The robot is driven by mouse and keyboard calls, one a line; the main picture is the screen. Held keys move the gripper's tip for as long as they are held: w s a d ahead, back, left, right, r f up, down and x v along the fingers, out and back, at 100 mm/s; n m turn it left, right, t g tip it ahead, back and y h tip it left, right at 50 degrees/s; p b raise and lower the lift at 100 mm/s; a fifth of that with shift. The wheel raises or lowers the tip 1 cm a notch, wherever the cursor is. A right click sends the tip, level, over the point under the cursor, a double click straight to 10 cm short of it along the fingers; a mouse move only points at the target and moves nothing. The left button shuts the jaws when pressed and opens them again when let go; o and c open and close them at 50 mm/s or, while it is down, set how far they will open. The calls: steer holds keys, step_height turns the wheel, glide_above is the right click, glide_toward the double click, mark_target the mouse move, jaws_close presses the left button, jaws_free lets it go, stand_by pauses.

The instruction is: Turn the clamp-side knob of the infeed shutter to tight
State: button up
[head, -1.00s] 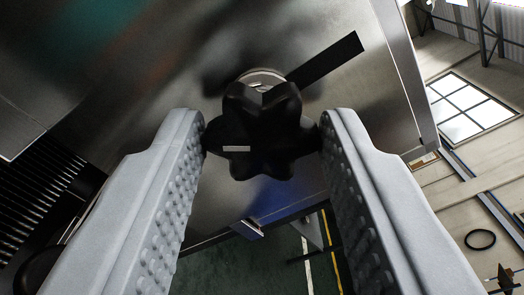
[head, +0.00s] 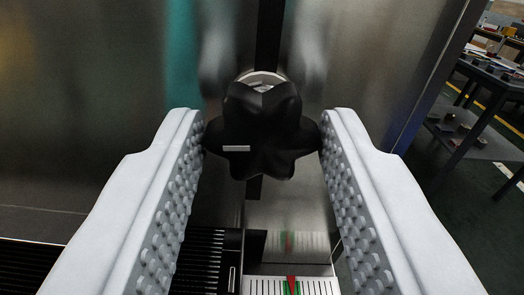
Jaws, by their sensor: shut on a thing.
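A black star-shaped knob (head: 262,130) is in the middle of the head view, in front of a brushed metal panel (head: 130,120). It has a white mark on its left lobe, and a pale round collar shows behind its top. My gripper (head: 262,137) is shut on the knob, with one grey studded finger touching it on each side. A black strip (head: 269,40) on the panel runs straight up behind the knob. I cannot tell which of the knobs this is, as no label shows.
A white scale (head: 300,286) with tick marks, a green band and a red pointer is at the bottom. Dark ribbed slats (head: 200,262) are to its left. A table with items (head: 480,85) stands beyond the panel's right edge.

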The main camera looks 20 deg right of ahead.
steer(key=shift+f+m, duration=0.15)
steer(key=shift+m, duration=0.45)
steer(key=o, duration=1)
steer(key=v, duration=1.7)
steer(key=shift+s, duration=0.2)
